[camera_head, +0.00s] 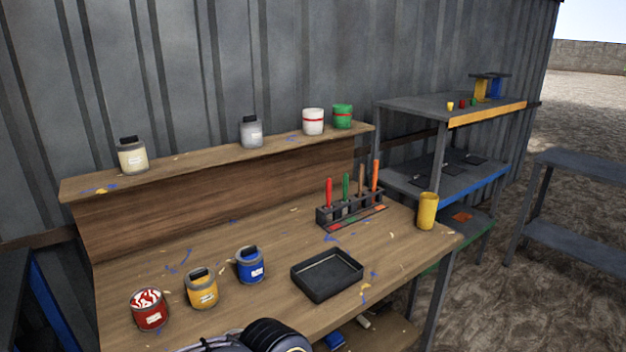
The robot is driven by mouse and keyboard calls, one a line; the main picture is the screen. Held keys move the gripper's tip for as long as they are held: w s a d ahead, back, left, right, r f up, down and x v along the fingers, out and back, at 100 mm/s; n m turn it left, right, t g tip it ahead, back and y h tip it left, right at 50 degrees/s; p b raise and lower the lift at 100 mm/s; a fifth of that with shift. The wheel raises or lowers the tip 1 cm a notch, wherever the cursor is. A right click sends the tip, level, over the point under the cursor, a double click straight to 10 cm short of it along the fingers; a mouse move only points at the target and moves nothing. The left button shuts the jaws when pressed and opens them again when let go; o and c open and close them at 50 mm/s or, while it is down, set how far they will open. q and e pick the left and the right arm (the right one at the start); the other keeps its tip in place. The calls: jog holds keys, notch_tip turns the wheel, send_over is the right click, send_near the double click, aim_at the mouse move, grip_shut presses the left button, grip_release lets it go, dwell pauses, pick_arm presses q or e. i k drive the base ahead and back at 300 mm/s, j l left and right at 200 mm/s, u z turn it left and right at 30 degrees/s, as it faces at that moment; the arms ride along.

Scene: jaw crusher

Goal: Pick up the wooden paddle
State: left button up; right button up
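A black rack (350,211) stands on the wooden workbench toward its right rear. It holds several upright sticks: a red one, a green one, a brown wood-coloured one and an orange-red one. The brown stick (361,183) looks like the wooden paddle. It stands between the green and orange-red sticks, and its lower end is hidden in the rack. Neither of my grippers shows. A dark rounded part at the bottom edge looks like a piece of my own body.
A black tray (327,274) lies in front of the rack. A yellow cup (427,211) stands at the bench's right end. Red, yellow and blue paint cans (250,265) stand at front left. More containers line the raised shelf (190,158). A metal shelf unit (440,105) stands right.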

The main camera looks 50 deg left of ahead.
aim_at(361, 166)
jog(key=i+j+u, duration=0.2)
jog(key=u, duration=0.3)
jog(key=i+j+u, duration=0.25)
jog(key=u, duration=0.25)
jog(key=i+j+u, duration=0.1)
jog(key=i+u, duration=0.2)
jog(key=u, duration=2.05)
jog(key=z, duration=2)
jog(key=i+l, duration=0.2)
jog(key=l, duration=0.15)
jog(key=i+l, duration=0.15)
jog(key=l, duration=0.2)
jog(key=i+l+u, duration=0.1)
jog(key=l, duration=0.25)
jog(key=i+l, duration=0.25)
jog(key=l, duration=0.1)
